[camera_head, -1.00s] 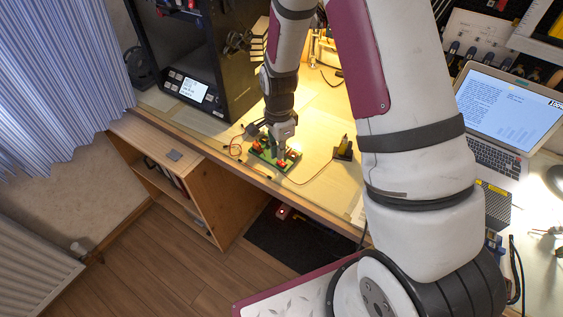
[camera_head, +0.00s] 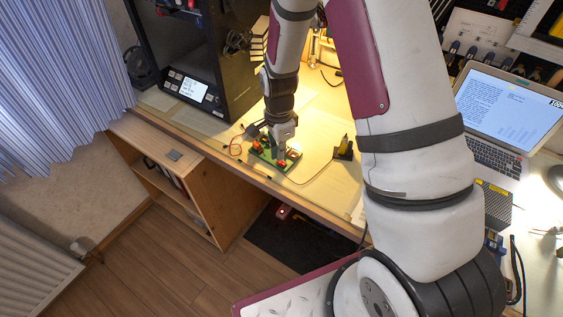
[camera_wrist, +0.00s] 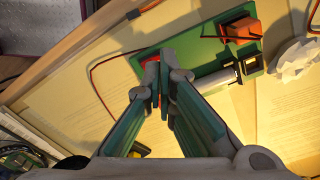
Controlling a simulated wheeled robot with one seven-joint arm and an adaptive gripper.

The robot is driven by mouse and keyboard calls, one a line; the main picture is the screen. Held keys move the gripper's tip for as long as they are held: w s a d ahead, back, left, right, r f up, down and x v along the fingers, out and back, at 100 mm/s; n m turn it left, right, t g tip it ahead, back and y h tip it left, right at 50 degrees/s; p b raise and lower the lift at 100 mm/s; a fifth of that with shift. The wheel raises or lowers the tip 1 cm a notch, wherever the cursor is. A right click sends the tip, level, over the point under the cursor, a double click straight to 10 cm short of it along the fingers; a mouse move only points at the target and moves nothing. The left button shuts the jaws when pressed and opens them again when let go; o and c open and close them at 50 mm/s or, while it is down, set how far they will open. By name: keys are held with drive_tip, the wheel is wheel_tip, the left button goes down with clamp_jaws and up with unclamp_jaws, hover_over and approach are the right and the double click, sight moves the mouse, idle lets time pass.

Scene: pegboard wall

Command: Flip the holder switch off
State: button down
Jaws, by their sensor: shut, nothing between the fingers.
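A green board (camera_head: 270,150) lies on the wooden desk, with small red and orange parts on it. In the wrist view the green board (camera_wrist: 207,50) carries an orange block (camera_wrist: 245,31) and a white and black cylindrical part (camera_wrist: 217,79). A red part (camera_wrist: 150,74) shows just behind my fingertips; it may be the switch, but its position is hidden. My gripper (camera_wrist: 162,82) is shut and empty, pointing down at the board's edge by the red part. I cannot tell whether it touches. In the head view my gripper (camera_head: 281,152) is over the board.
A black cabinet with a lit display (camera_head: 193,89) stands behind left. A small dark stand with a yellow part (camera_head: 344,147) is right of the board. A laptop (camera_head: 505,115) is at the right. Wires run across the desk; crumpled white paper (camera_wrist: 298,60) lies beside the board.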

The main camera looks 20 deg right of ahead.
drive_tip(key=shift+f+b, duration=0.4)
drive_tip(key=shift+f, duration=0.5)
idle(0.3)
drive_tip(key=shift+r, duration=0.1)
drive_tip(key=shift+r+p, duration=1.85)
drive_tip(key=shift+r, duration=1.6)
drive_tip(key=s+r+n+t, duration=0.1)
drive_tip(key=s+r+n, duration=0.3)
drive_tip(key=r, duration=0.7)
drive_tip(key=s+r+n+t, duration=0.1)
drive_tip(key=s+r+n, duration=0.3)
drive_tip(key=r, duration=0.6)
drive_tip(key=s+r+n+t, duration=0.1)
drive_tip(key=s+r+n, duration=0.3)
drive_tip(key=s, duration=0.4)
drive_tip(key=s+r+n+t, duration=0.1)
drive_tip(key=s+r+n, duration=0.3)
drive_tip(key=s, duration=0.5)
drive_tip(key=shift+s+d+r+n+t, duration=0.2)
drive_tip(key=shift+r+n+t, duration=0.2)
drive_tip(key=shift+r, duration=0.15)
